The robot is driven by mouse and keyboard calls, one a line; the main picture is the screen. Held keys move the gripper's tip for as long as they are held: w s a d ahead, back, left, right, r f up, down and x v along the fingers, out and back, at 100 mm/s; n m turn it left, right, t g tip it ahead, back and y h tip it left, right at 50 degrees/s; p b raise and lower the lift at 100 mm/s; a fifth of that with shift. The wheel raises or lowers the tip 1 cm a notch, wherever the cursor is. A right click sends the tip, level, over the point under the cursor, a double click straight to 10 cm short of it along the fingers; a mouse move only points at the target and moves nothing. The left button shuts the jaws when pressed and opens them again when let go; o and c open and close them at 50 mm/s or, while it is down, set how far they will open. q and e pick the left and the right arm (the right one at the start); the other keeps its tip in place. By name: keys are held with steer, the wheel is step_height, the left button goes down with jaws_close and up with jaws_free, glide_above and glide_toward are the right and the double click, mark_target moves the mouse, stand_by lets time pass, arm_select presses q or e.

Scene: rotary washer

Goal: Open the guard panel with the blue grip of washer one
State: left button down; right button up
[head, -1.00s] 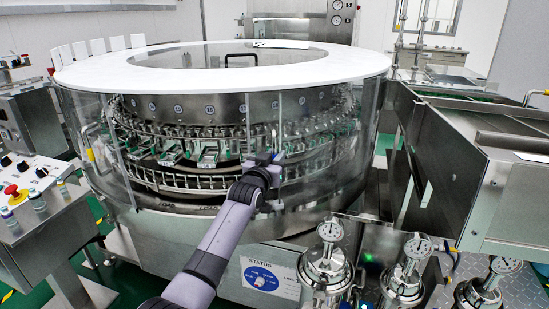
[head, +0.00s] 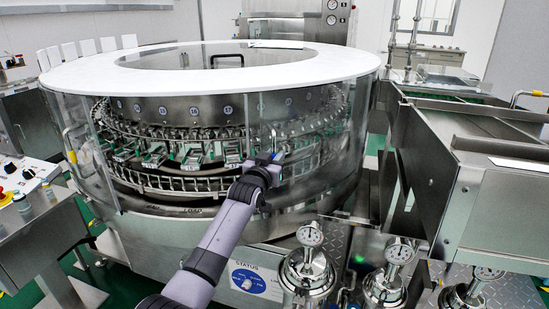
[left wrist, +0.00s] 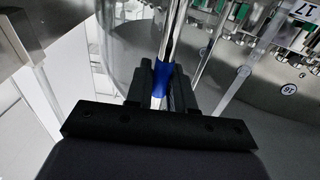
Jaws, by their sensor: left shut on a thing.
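Washer one is the large round machine with a white ring top (head: 150,81) and clear curved guard panels (head: 325,150) around its front. My left gripper (head: 272,160) is at the front of the guard, right of the washer's middle in the head view. In the left wrist view, my left gripper (left wrist: 160,88) is shut around the blue grip (left wrist: 160,76) on a shiny metal handle bar (left wrist: 172,35). In the head view the arm mostly hides this handle. I cannot tell how far the panel is open. My right gripper is not in view.
Several gauge-topped metal housings (head: 308,270) stand low at the front right. A steel conveyor unit (head: 440,170) is on the right. A control console (head: 35,230) stands at the left. A handle with a yellow grip (head: 71,157) is on the guard's left side.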

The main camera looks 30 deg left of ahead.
arm_select(q)
steer(key=c, duration=1.1)
jaws_free()
steer(key=shift+s, duration=0.15)
steer(key=shift+s+d, duration=0.25)
steer(key=shift+s, duration=1.5)
steer(key=shift+s+d, duration=0.2)
steer(key=shift+s, duration=1.5)
steer(key=s+d+f+m+g+h, duration=0.1)
steer(key=s+d+f+g, duration=0.15)
steer(key=s+f, duration=0.65)
steer(key=s+d+f+m+g+h, duration=0.15)
steer(key=s+d+f, duration=0.35)
steer(key=f, duration=0.5)
steer(key=s+d+f+g, duration=0.1)
steer(key=s+f, duration=0.2)
steer(key=s, duration=0.3)
steer(key=s+d+f+m+g+h, duration=0.1)
steer(key=s+d+f, duration=0.1)
steer(key=s, duration=0.5)
steer(key=s+d+f+g+h, duration=0.1)
steer(key=s+d+f, duration=0.1)
steer(key=s+f, duration=0.2)
steer(key=shift+s+d, duration=0.15)
steer(key=shift+s, duration=1.55)
